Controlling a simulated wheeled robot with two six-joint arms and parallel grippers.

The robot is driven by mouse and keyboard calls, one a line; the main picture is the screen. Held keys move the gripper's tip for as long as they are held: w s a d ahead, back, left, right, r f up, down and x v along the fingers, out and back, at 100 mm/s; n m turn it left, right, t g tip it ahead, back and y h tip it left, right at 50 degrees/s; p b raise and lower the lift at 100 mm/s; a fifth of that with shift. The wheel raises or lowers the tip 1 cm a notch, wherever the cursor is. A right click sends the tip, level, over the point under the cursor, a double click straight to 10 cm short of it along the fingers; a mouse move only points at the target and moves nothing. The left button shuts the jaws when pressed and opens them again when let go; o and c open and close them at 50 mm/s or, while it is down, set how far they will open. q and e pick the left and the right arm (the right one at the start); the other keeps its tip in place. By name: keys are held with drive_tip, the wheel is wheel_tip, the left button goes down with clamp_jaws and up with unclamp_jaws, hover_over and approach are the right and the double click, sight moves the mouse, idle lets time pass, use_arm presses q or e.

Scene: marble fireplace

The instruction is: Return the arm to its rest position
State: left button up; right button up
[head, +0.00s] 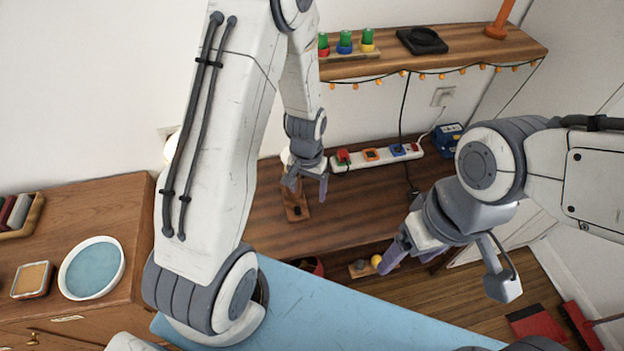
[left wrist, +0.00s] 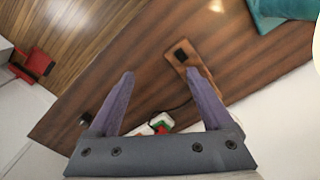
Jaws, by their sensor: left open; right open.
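My left arm reaches down from the top of the head view. Its left gripper (head: 306,180) hangs over the brown wooden bench, near a small wooden block with a dark top (head: 295,203). In the left wrist view the left gripper (left wrist: 162,84) has its two purple-grey fingers spread, with nothing between them. My right gripper (head: 385,250) is open and empty at the right, in front of the bench's front edge.
A white power strip (head: 378,157) with coloured plugs lies at the bench's back. A shelf (head: 440,62) holds green-topped items and a black dish. A blue bowl (head: 92,268) and a small square dish (head: 32,280) sit on the left cabinet. A light blue surface (head: 330,312) is in front.

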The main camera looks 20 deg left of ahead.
use_arm(q)
drive_tip(key=s+d+r+m+b, duration=0.3)
drive_tip(key=s+d+r, duration=0.1)
drive_tip(key=d+r, duration=0.45)
drive_tip(key=s+d+r+m+b, duration=0.1)
drive_tip(key=s+d+r+m, duration=0.1)
drive_tip(key=s, duration=0.5)
drive_tip(key=s+d+r+m+h+b, duration=0.1)
drive_tip(key=s+d+r+m, duration=0.1)
drive_tip(key=s+r, duration=0.3)
drive_tip(key=s+d, duration=0.1)
drive_tip(key=s, duration=0.2)
drive_tip(key=shift+d, duration=0.2)
